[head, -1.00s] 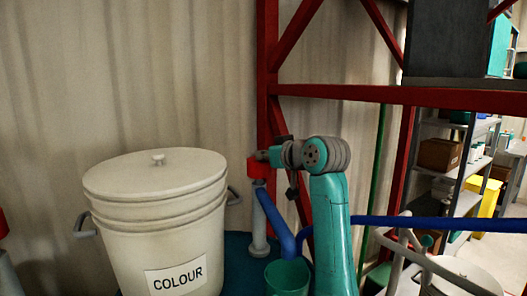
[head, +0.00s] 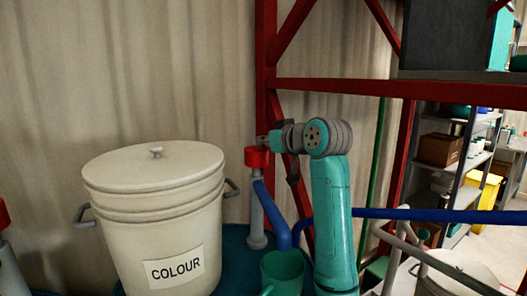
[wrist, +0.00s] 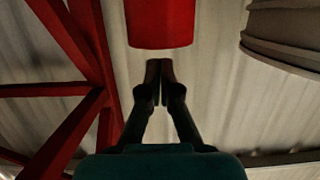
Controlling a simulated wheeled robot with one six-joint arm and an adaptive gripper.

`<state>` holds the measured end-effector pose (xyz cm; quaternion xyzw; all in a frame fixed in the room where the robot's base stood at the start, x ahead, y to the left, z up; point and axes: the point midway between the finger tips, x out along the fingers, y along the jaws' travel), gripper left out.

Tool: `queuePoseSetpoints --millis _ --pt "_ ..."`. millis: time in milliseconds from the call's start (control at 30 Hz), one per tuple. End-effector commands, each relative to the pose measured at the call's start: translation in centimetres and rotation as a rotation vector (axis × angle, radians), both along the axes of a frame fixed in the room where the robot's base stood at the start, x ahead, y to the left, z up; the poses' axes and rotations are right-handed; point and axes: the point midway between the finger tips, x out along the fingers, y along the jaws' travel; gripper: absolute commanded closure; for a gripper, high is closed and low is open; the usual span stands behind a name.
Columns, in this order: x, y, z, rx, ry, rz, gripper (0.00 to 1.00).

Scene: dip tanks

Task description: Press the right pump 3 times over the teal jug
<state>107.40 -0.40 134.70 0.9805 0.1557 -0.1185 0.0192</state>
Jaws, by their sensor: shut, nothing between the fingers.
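The right pump has a red head (head: 257,157), a grey body (head: 258,222) and a blue spout (head: 272,213) that slopes down to the right. The teal jug (head: 283,272) stands below the spout's end. My gripper (head: 266,141) is small and partly hidden at the pump head's upper right in the head view. In the wrist view my gripper (wrist: 160,66) is shut and empty, its fingertips together. The red head (wrist: 160,24) lies just past the tips there, with a narrow gap in the picture. I cannot tell whether they touch.
A large white bucket (head: 152,212) labelled COLOUR stands left of the pump. Another red pump head (head: 3,212) shows at the left edge. A red rack frame (head: 268,80) rises behind the pump. A blue bar (head: 440,214) runs to the right.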

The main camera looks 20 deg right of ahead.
Motion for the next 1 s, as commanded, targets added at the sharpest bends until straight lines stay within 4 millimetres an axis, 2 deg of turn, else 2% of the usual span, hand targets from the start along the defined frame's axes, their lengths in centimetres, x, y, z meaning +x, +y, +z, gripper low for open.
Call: queuePoseSetpoints --millis 300,500,1000 --pt "-5.3 -1.9 1.4 0.0 -0.004 -0.003 1.0" --pt "-7.4 -2.5 2.0 0.0 -0.002 -0.002 1.0" --pt "-8.0 -2.6 2.2 0.0 -0.003 -0.001 1.0"
